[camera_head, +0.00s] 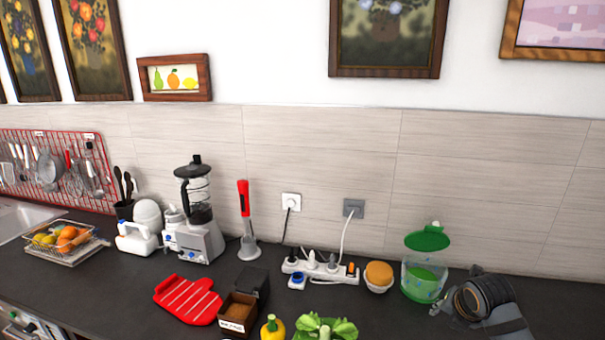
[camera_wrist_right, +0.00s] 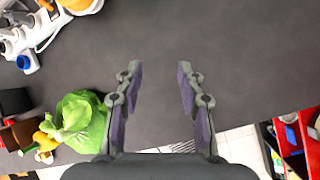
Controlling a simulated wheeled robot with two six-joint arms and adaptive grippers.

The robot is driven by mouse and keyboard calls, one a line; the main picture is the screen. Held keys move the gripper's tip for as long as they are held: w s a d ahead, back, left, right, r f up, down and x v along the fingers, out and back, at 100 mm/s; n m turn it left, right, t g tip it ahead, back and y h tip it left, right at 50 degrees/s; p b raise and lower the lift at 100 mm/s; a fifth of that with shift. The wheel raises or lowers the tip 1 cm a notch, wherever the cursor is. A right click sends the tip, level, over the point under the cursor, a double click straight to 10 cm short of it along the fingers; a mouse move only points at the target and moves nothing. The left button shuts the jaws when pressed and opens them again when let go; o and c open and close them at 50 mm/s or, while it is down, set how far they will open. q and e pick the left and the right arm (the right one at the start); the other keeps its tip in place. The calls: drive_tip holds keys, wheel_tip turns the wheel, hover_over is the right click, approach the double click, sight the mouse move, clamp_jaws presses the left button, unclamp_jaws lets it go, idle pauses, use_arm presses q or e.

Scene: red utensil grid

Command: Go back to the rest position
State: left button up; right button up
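My right gripper (camera_head: 457,292) is at the lower right of the head view, over the dark counter and to the right of the green-lidded jar. In the right wrist view my right gripper (camera_wrist_right: 159,75) has its two fingers spread apart, with only bare dark counter between them. It holds nothing. My left gripper does not show in the head view. The red utensil grid (camera_head: 103,203) hangs on the wall at the far left with several utensils on it.
The green-lidded jar (camera_head: 425,283), a power strip (camera_head: 335,274), a green leafy vegetable (camera_head: 340,327) and a red oven mitt (camera_head: 186,300) stand or lie on the counter. The vegetable (camera_wrist_right: 80,125) is left of the gripper in the wrist view. The counter (camera_wrist_right: 255,60) right of the fingers is clear.

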drive_tip(key=s+a+f+m, duration=0.2)
drive_tip(key=s+f+m, duration=0.1)
drive_tip(key=s+m, duration=0.1)
drive_tip(key=s+a+f+m, duration=0.3)
drive_tip(key=s+m, duration=0.1)
drive_tip(key=s+a+f+m+g, duration=0.1)
drive_tip(key=s+a+f+m, duration=0.2)
drive_tip(key=s+m, duration=0.1)
drive_tip(key=shift+s+y, duration=0.1)
drive_tip(key=shift+y, duration=0.2)
drive_tip(key=s+a+f+m+g, duration=0.15)
drive_tip(key=s+a+m, duration=0.25)
drive_tip(key=s+m, duration=1.05)
drive_tip(key=d+f+m+g+b, duration=0.1)
drive_tip(key=d+f+b, duration=0.15)
drive_tip(key=f, duration=2.65)
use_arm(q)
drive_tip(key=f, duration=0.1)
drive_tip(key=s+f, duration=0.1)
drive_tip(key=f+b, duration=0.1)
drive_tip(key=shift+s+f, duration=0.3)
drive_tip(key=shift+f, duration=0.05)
use_arm(e)
drive_tip(key=s+d+f+g, duration=0.1)
drive_tip(key=s+f, duration=1.7)
drive_tip(key=s, duration=0.1)
drive_tip(key=shift+s+d, duration=0.15)
drive_tip(key=shift+d, duration=0.2)
